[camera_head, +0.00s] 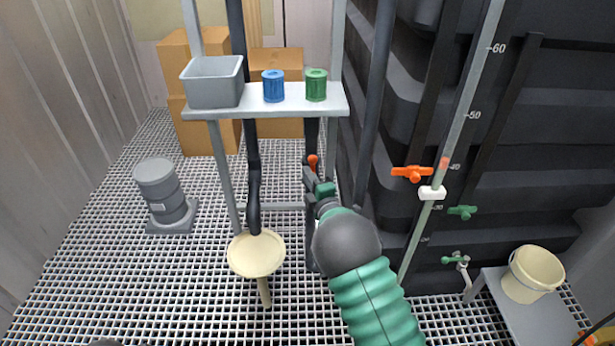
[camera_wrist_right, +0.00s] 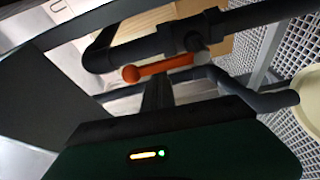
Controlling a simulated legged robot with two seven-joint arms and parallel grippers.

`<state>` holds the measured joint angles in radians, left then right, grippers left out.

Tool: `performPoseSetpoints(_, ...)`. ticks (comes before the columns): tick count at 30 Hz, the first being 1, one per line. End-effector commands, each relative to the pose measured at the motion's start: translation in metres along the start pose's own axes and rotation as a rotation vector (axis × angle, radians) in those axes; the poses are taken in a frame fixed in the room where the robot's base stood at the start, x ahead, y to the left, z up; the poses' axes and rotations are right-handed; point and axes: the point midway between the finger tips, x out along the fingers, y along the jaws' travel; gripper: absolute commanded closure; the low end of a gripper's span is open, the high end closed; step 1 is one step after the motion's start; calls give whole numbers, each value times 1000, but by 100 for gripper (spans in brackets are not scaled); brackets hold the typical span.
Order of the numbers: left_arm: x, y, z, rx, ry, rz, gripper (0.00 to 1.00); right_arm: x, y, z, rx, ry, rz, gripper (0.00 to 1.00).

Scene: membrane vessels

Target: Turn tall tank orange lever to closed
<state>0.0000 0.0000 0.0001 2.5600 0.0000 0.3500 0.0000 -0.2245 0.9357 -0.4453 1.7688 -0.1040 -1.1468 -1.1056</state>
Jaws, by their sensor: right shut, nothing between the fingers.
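An orange lever (camera_head: 313,162) with a round knob sits on a dark pipe below the shelf in the head view. In the right wrist view the orange lever (camera_wrist_right: 158,67) lies roughly along the dark pipe, knob at the left. My right gripper (camera_head: 309,178) is shut and empty, just below this lever. Its dark fingers (camera_wrist_right: 157,94) point at the lever's middle; I cannot tell whether they touch it. Another orange lever (camera_head: 412,174) is on the large dark tank (camera_head: 510,130) at the right. My left gripper is not in view.
A white shelf (camera_head: 330,105) above my gripper holds a grey bin (camera_head: 212,82), a blue can (camera_head: 273,86) and a green can (camera_head: 316,85). A cream funnel (camera_head: 256,254) stands left of my arm. Green valves (camera_head: 462,212) are at the right. The grating floor at left is mostly clear.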

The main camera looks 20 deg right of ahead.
Motion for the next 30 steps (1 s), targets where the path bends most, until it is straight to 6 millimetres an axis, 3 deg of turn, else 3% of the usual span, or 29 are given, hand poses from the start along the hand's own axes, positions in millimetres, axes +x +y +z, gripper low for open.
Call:
performPoseSetpoints(14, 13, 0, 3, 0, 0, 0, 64, -4, -1, 13, 133, -7, 47, 100)
performPoseSetpoints(30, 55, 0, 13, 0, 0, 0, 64, -14, -9, 42, 596, -5, 210, 100)
